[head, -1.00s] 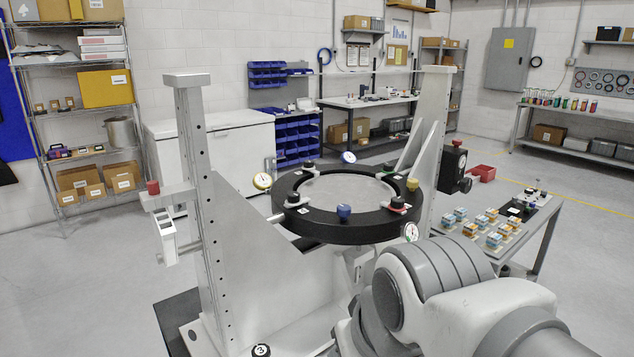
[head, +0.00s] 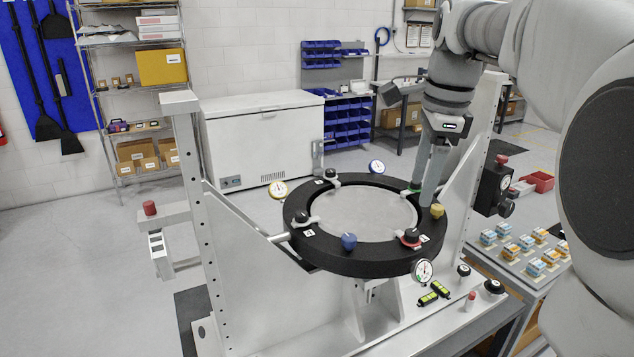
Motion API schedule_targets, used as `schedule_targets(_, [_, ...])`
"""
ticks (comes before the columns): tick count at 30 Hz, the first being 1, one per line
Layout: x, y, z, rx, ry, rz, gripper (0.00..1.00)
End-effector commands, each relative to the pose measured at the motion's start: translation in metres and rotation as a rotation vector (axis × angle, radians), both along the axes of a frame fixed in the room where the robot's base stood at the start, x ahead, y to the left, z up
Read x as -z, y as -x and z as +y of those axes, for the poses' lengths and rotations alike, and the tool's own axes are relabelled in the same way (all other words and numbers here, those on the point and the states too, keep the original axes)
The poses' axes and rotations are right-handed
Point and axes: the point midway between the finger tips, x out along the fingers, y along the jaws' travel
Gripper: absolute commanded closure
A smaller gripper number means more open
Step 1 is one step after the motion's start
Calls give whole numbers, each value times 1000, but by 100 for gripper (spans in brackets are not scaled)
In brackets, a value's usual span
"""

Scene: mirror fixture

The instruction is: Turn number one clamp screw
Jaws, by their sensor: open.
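The black mirror ring (head: 365,264) surrounds a pale round disc (head: 360,213) on the grey fixture. Clamps with black screw knobs sit around it: back left (head: 331,174), left (head: 301,216) and front right, with a red base (head: 411,236). A green-based clamp (head: 414,187) at the back right is mostly hidden by my gripper.
Blue (head: 349,242) and yellow (head: 437,211) knobs stand on the ring. Dial gauges (head: 278,190) surround it. Upright posts (head: 187,170) flank the fixture. A side table (head: 528,262) at right carries small boxes. Open floor lies at left.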

Motion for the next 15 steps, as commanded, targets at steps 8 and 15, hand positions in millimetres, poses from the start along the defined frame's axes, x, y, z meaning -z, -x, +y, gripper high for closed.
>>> schedule_targets(8, [-24, -57, -25, 518, -31, 118, 31])
schedule_targets(15, [-25, -76, -33, 732, -26, 159, 31])
